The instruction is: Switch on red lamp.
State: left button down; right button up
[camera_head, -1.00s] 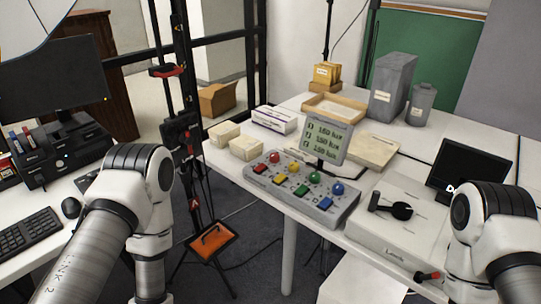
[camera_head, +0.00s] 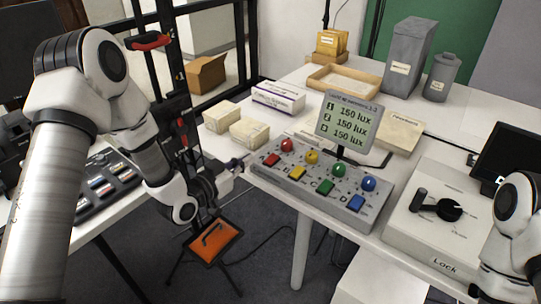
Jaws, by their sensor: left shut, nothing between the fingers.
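A grey control box (camera_head: 312,193) lies on the white table. On it are red (camera_head: 287,145), yellow (camera_head: 312,157), green (camera_head: 338,170) and blue (camera_head: 369,183) round lamps, with a coloured rectangular button in front of each. The red button (camera_head: 271,160) is at the box's left end. A small display (camera_head: 348,124) behind reads 150 lux on its lines. My left gripper (camera_head: 242,164) is shut and empty, just left of the red button and apart from it as far as I can see. My right gripper is out of view; only part of that arm shows.
Cream boxes (camera_head: 249,133) and a white-purple box (camera_head: 278,97) stand behind the control box. A wooden tray (camera_head: 343,83), grey containers (camera_head: 409,62) and a lever box (camera_head: 436,222) marked Lock are also on the table. A black stand rises left of the table.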

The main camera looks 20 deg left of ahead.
pick_arm(q)
send_over(270, 161)
jog(key=s, duration=0.1)
jog(key=shift+a+f+p, duration=0.3)
jog(key=shift+f+p, duration=0.05)
jog(key=shift+f, duration=0.15)
jog(key=f, duration=0.1)
jog(key=w+f, duration=0.1)
jog(key=f, duration=0.1)
jog(key=shift+d+f, duration=0.2)
jog(key=shift+w+f, duration=0.1)
jog(key=shift+f, duration=0.25)
